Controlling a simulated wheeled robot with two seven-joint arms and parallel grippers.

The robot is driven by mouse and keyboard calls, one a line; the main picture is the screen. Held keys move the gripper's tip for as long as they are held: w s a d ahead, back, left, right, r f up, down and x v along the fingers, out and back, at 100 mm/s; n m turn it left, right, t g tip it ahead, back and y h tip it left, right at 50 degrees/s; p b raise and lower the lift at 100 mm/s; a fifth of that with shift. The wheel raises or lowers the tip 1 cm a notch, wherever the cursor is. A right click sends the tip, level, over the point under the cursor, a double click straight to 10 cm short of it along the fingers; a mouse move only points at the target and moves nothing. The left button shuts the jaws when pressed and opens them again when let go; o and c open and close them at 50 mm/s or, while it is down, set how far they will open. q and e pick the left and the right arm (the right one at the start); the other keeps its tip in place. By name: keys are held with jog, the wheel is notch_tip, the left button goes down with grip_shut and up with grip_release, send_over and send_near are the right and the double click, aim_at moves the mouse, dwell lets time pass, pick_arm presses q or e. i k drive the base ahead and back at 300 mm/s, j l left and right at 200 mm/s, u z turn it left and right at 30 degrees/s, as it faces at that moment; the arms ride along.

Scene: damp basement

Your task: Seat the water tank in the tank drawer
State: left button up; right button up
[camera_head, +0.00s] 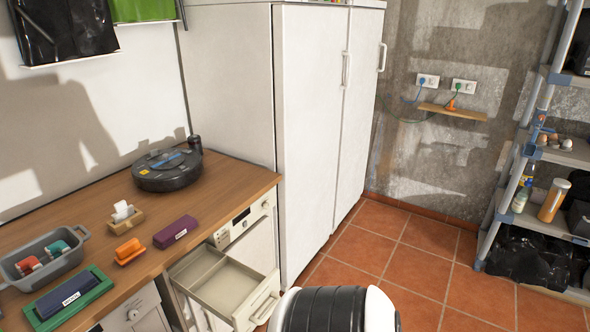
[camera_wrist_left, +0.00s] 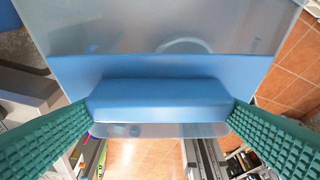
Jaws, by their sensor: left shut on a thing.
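The water tank (camera_wrist_left: 160,66) fills the upper part of the left wrist view. It is translucent, with a blue band and a raised blue handle. My left gripper (camera_wrist_left: 160,102), with green ribbed fingers, is shut on the handle, one finger at each end. The tank and my left gripper do not show in the head view. The tank drawer (camera_head: 248,288) is pulled out of the white appliance under the counter in the head view. It is pale, divided inside, and its visible compartments look empty. My right gripper is in neither view.
The wooden counter (camera_head: 185,213) holds a robot vacuum (camera_head: 167,169), a purple block (camera_head: 175,232), an orange brush (camera_head: 129,251), a grey basket (camera_head: 46,258) and a dark box on a green tray (camera_head: 68,296). A tall white cabinet (camera_head: 309,130) stands right of the drawer. Tiled floor (camera_head: 420,255) is open beyond.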

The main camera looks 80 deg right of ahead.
aim_at(230, 293)
jog(key=z, duration=2.1)
jog(key=j+z, duration=0.85)
jog(key=z, duration=0.15)
jog(key=j+z, duration=0.45)
jog(key=k+j, duration=0.15)
jog(key=j, duration=0.25)
jog(key=k+j, duration=0.2)
jog(key=j, duration=0.15)
